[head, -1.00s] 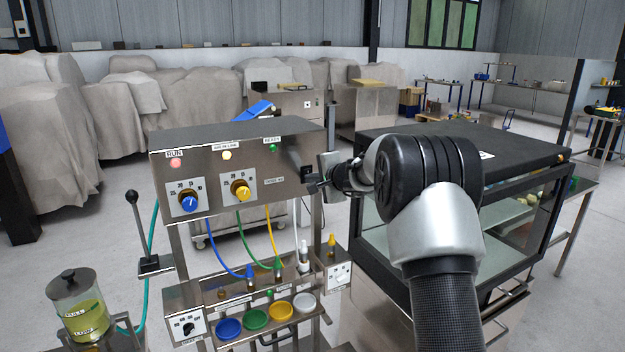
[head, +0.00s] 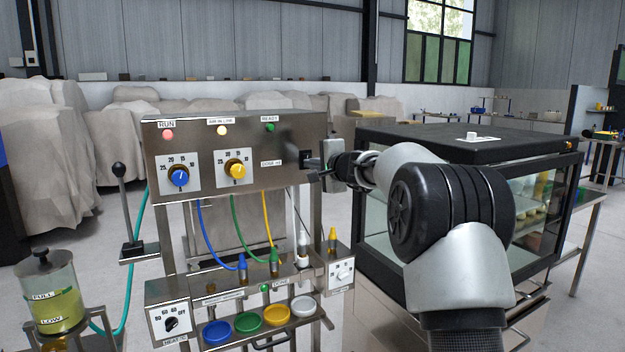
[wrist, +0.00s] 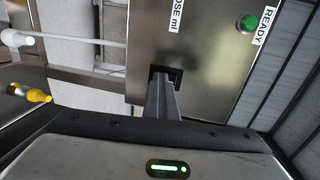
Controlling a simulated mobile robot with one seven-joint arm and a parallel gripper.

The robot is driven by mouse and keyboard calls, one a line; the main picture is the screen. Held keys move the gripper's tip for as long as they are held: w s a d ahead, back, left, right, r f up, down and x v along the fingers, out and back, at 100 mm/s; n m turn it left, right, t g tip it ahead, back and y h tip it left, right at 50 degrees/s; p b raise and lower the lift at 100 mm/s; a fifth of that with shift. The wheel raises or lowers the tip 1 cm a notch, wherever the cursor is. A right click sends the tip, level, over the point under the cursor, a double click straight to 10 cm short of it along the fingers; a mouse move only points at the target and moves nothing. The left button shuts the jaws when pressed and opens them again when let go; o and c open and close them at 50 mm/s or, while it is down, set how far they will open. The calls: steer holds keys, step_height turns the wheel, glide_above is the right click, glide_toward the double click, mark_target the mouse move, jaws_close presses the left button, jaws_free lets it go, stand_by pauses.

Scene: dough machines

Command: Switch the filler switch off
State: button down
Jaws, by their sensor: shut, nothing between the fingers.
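The steel filler panel (head: 215,200) stands in front of me with red, yellow and green lamps and two dials. A black square switch fitting (head: 306,156) sits at the right end of its face; its lettering and position cannot be read. My gripper (head: 313,170) is shut and empty, with its tips right at this fitting. In the wrist view the closed fingers (wrist: 162,98) overlap the dark square recess (wrist: 177,72) and hide much of it. I cannot tell whether they touch the switch.
A small box with a white control (head: 341,272) is below right. A glass cabinet (head: 530,205) stands close on the right. Colored cups (head: 276,316), bottles (head: 303,248) and hoses are below the panel. A lever (head: 126,205) and oil jar (head: 50,295) are left.

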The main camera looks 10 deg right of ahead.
steer(key=shift+w+a+f+p, duration=0.1)
steer(key=shift+a+p, duration=0.05)
steer(key=shift+p, duration=0.15)
steer(key=shift+a+f, duration=0.15)
stand_by(1.0)
